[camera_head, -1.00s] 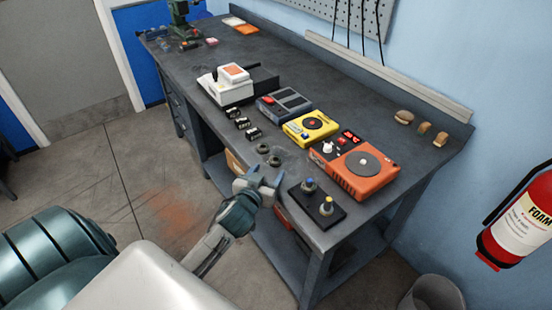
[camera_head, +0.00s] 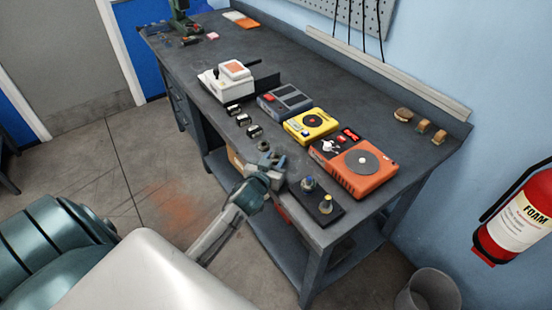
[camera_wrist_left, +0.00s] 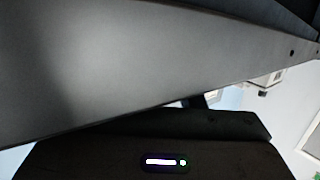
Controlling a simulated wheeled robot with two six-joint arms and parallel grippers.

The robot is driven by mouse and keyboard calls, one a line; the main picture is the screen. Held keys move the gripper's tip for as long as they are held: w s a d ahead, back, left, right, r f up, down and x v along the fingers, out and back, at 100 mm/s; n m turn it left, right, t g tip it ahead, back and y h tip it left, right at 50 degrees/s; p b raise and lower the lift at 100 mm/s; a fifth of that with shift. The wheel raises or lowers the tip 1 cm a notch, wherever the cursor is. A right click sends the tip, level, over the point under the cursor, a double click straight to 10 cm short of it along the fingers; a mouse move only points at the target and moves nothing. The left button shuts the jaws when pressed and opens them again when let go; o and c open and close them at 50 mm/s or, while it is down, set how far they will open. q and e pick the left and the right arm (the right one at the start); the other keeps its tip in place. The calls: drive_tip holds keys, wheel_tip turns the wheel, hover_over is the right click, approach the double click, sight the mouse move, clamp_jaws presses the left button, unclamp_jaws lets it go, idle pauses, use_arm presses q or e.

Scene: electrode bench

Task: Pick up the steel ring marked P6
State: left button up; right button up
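One dark steel ring (camera_head: 263,146) lies on the bench top near its front edge, just beyond my left gripper. A second ring lay close to it a moment ago; it is now largely covered by the gripper and hard to make out. No P6 mark is readable on either. My left gripper (camera_head: 271,161) is over the front edge of the bench, its fingers apart around the place of the second ring. I cannot tell whether they touch it. The left wrist view shows no ring, only a large grey surface and a dark part with a lit indicator. My right gripper is not in view.
Several black labelled pieces (camera_head: 243,120) stand left of the rings. A black plate (camera_head: 322,208) with two knobbed posts is close on the right. Behind are a yellow device (camera_head: 310,125), an orange device (camera_head: 366,172) and a grey one (camera_head: 285,100). The bench (camera_head: 290,60) has clear room farther back.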

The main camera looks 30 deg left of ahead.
use_arm(q)
drive_tip(key=shift+c, duration=1.2)
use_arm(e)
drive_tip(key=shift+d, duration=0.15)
use_arm(q)
drive_tip(key=shift+r, duration=0.15)
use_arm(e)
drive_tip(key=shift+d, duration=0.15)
